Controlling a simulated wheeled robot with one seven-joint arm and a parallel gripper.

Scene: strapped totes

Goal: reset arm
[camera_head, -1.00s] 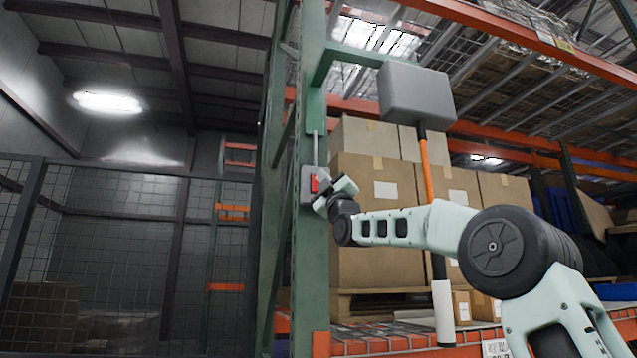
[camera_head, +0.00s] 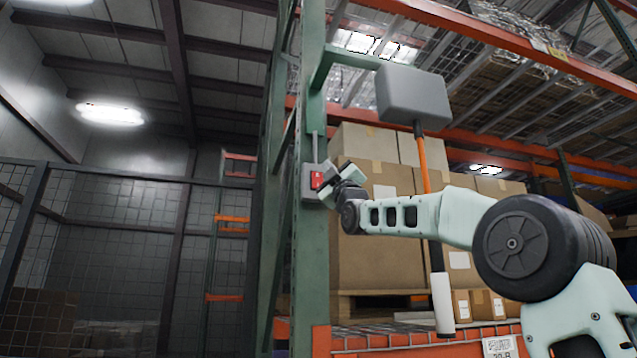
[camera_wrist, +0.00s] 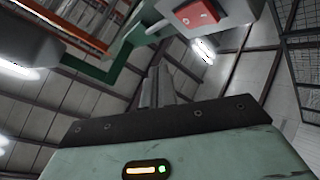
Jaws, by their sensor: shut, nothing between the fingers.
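My gripper (camera_head: 338,180) is shut and empty. It is at the end of my outstretched arm, just right of a small grey box (camera_head: 308,187) with a red switch (camera_head: 317,180), fixed to a green rack post. A narrow gap seems to lie between the fingers and the switch, though its depth is hard to judge. In the wrist view, my closed fingers (camera_wrist: 157,88) point up the picture, and the red switch (camera_wrist: 196,14) shows beyond them at the upper right.
A green bracket (camera_head: 347,57) reaches right from the post (camera_head: 308,270). Below it hangs a grey block (camera_head: 413,97) on an orange and black shaft with a white lower end (camera_head: 442,303). Cartons (camera_head: 375,250) stand on the rack behind my arm. Mesh fencing (camera_head: 120,240) is at left.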

